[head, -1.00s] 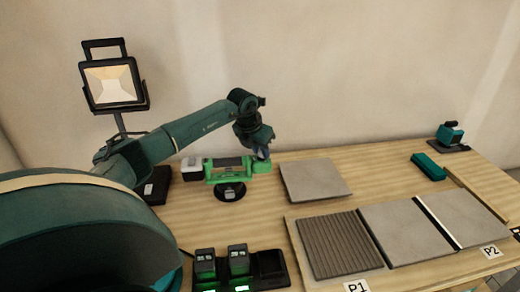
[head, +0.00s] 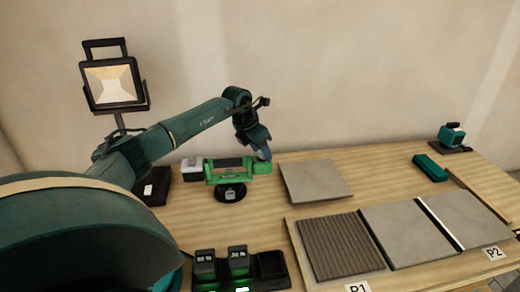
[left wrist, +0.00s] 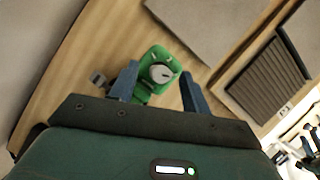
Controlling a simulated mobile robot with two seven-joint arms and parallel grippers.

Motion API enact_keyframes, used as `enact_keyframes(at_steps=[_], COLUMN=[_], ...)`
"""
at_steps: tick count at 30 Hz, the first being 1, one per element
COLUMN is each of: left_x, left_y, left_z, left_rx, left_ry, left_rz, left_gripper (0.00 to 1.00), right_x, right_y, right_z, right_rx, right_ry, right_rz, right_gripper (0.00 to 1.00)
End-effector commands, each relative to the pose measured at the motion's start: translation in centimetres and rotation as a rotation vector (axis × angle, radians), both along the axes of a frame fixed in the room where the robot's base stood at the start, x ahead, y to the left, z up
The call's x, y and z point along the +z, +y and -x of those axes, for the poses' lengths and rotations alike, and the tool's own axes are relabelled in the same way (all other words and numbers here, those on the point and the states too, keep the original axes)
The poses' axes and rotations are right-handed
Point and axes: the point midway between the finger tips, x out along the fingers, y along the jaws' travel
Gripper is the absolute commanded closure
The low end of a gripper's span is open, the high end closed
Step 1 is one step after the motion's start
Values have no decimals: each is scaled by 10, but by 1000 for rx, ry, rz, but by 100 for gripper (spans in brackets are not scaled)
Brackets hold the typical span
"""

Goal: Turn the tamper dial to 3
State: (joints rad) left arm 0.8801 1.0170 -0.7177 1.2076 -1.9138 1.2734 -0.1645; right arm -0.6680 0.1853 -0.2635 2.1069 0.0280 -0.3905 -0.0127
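The green tamper (head: 229,170) lies on the table in the head view, its black round foot at the front and a pale battery-like block at its left end. In the left wrist view the tamper's green end (left wrist: 158,66) carries a round grey-white dial (left wrist: 162,74) with a pointer; its numbers are too small to read. My left gripper (head: 264,156) is above the tamper's right end. In the left wrist view its two blue fingers (left wrist: 158,88) are apart, one to each side of the dial end, with nothing gripped. My right gripper is out of view.
A grey tile (head: 316,180) lies right of the tamper. A charger dock with batteries (head: 238,266) stands in front. Tiles on a board (head: 404,228) fill the right front. A work lamp (head: 113,82) stands at the back left.

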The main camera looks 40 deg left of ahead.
Motion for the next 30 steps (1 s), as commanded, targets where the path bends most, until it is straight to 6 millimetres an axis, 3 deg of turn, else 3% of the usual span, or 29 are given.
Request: enact_keyframes(at_steps=[10, 24, 30], left_x=[11, 100, 119], left_y=[1, 8, 9], left_z=[4, 40, 48], left_rx=[1, 1, 0], left_ry=[-3, -4, -1], left_rz=[0, -1, 0], left_gripper=[53, 53, 53], right_x=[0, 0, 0], right_y=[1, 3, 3], right_z=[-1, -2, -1], right_rx=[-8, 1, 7], right_ry=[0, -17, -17], right_rz=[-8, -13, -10], right_gripper=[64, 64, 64])
